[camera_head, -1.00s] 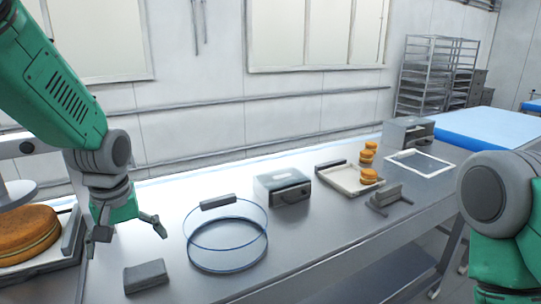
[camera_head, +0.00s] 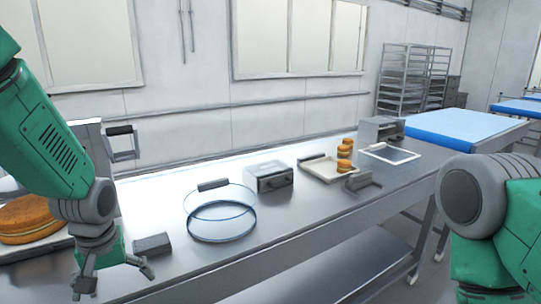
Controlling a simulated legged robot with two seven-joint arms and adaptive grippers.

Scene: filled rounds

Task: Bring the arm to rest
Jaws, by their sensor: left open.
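My left gripper (camera_head: 113,284) hangs at the lower left in the head view, its two fingers spread and nothing between them. It is near the front left edge of the steel table (camera_head: 270,228), in front of a small grey block (camera_head: 152,245) and apart from it. My right arm (camera_head: 480,205) shows at the right edge, but its gripper is out of the picture.
A round cake (camera_head: 28,218) is at the far left. A clear ring with a blue rim (camera_head: 221,238) stands mid-table. Behind it are a metal box (camera_head: 268,177), a tray (camera_head: 322,174) with small filled rounds (camera_head: 344,151), a grey bracket (camera_head: 361,182) and a white frame (camera_head: 388,159).

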